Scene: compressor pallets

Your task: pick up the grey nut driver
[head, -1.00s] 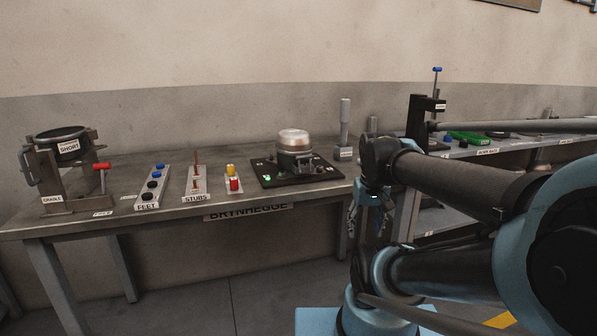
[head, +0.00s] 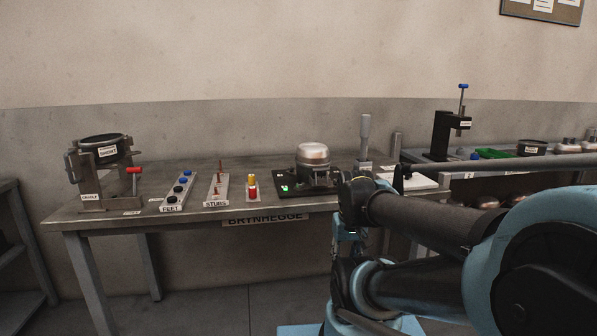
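A tall grey upright piece (head: 365,138) stands in a small labelled base at the right end of the near bench. It looks like the grey nut driver, but its tip is hidden and I cannot be sure. A shorter grey cylinder (head: 397,146) stands to its right. My arm reaches in from the right, in front of the bench's right end. My gripper (head: 338,252) seems to hang at the arm's end, below the bench top and apart from the grey piece. It is small and dark, and its fingers are unclear.
The bench (head: 130,212) holds a cradle (head: 95,175) with a black ring, a feet rack (head: 175,200), a stubs rack (head: 217,192), red and yellow pieces (head: 252,190), and a silver-domed compressor (head: 313,155). A black stand (head: 443,135) with a blue-topped tool is at right.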

